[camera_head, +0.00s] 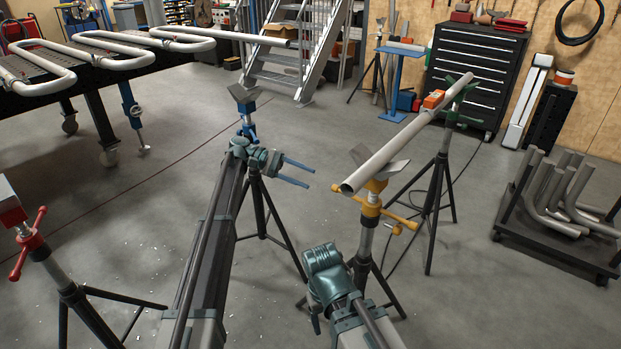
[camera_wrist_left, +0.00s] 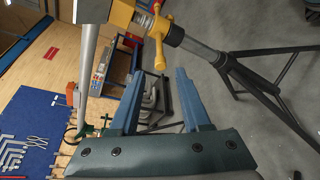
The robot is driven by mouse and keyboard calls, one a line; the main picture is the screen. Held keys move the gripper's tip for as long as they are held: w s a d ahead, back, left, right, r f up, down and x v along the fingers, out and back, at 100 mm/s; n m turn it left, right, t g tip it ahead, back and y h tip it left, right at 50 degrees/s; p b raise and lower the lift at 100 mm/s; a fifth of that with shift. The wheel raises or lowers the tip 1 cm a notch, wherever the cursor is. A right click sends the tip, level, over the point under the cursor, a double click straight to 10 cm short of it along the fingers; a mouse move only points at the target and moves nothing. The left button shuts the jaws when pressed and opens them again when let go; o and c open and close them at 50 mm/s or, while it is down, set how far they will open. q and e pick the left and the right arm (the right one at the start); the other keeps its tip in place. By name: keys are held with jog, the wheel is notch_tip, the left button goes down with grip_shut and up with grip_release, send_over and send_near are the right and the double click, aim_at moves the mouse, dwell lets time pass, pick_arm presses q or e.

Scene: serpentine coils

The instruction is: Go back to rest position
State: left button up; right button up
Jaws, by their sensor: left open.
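My left gripper (camera_head: 310,178) is open and empty in mid-air, its two blue fingers pointing right, short of the yellow stand. In the left wrist view my left gripper (camera_wrist_left: 158,72) shows its fingers apart, with only background between them. My right arm's wrist is at the bottom centre of the head view; its fingers are mostly hidden, so their state is unclear. A straight grey pipe (camera_head: 405,133) rests on the yellow stand (camera_head: 372,210) and the green stand (camera_head: 444,150). An orange block (camera_head: 434,99) sits on the pipe.
A blue stand (camera_head: 244,98) rises just behind my left wrist. A red stand (camera_head: 36,240) is at the left. Serpentine coils (camera_head: 190,38) lie on a dark table at the upper left. A cart (camera_head: 545,235) of bent pipes is at the right.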

pick_arm(q)
jog(key=s+d+m+t+y+p, duration=0.3)
jog(key=s+y+p, duration=0.75)
jog(key=s, duration=1.15)
jog(key=s+a+r+m+t+y+p, duration=0.1)
jog(key=s+a+r+y+p, duration=0.1)
jog(key=s+p, duration=0.4)
jog(key=s+a+r+m+t+y+p, duration=0.1)
jog(key=s+a+r+y+p, duration=0.2)
jog(key=s+a+p, duration=0.3)
jog(key=shift+s+a+r+m+t, duration=0.35)
jog(key=shift+s+a, duration=0.35)
jog(key=shift+s, duration=0.55)
